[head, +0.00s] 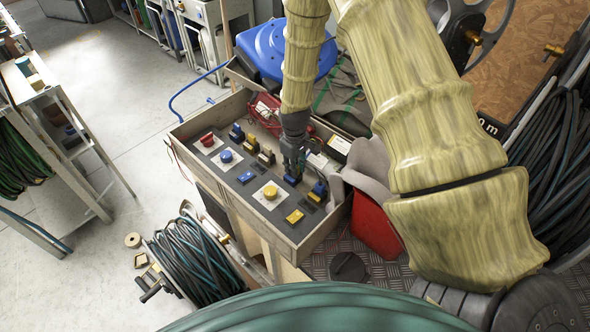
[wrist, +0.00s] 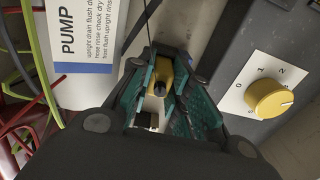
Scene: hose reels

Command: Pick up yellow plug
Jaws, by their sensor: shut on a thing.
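My gripper (head: 292,172) points down over the dark panel (head: 263,215) in the head view. In the wrist view, the teal-padded fingers of my gripper (wrist: 160,92) are shut on a yellow plug (wrist: 159,75), with a dark round part showing in its middle. The held plug is hidden behind the fingers in the head view. I cannot tell whether it still touches the panel.
A yellow knob (head: 270,192) is close by; a numbered yellow knob shows in the wrist view (wrist: 270,100). Blue plugs (head: 320,189), a red knob (head: 207,139) and a blue knob (head: 226,156) surround it. A PUMP card (wrist: 85,35) and red wires (wrist: 20,130) lie left of the fingers.

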